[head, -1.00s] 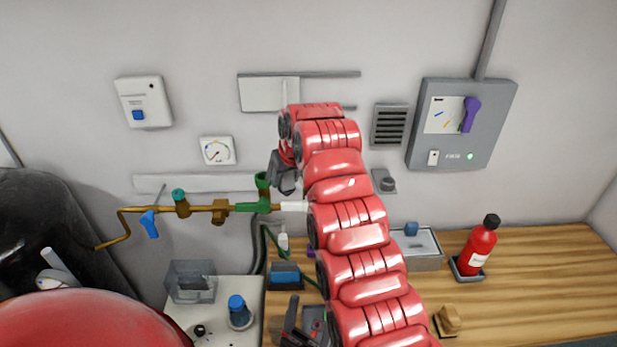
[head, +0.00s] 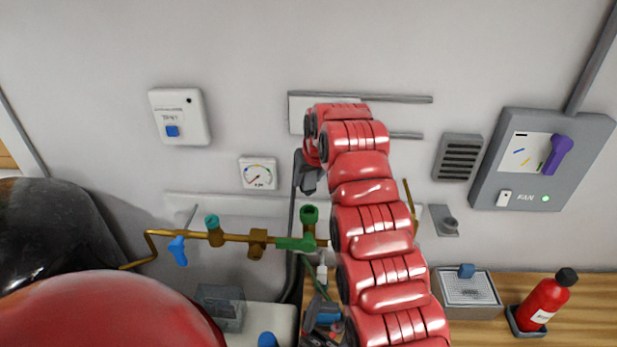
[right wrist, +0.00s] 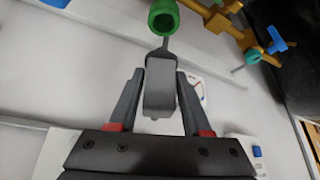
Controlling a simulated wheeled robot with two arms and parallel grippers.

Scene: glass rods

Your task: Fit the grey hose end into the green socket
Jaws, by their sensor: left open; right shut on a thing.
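The green socket (head: 309,214) stands up from the brass pipe in the head view. It also shows at the top of the right wrist view (right wrist: 163,17), its open mouth visible. My right gripper (head: 307,184) is just above the socket in the head view. In the right wrist view it is shut on the grey hose end (right wrist: 160,88), whose thin tip points at the socket. The tip meets the socket's rim in the picture; I cannot tell whether it touches or enters. My left gripper (head: 318,335) is open, low in the head view, below the pipe.
The brass pipe (head: 232,238) has a blue-handled valve (head: 178,250) and a teal-capped fitting (head: 212,224). A gauge (head: 258,173) hangs left of my right gripper. A grey tray (head: 468,294) and red bottle (head: 543,303) stand on the bench at right.

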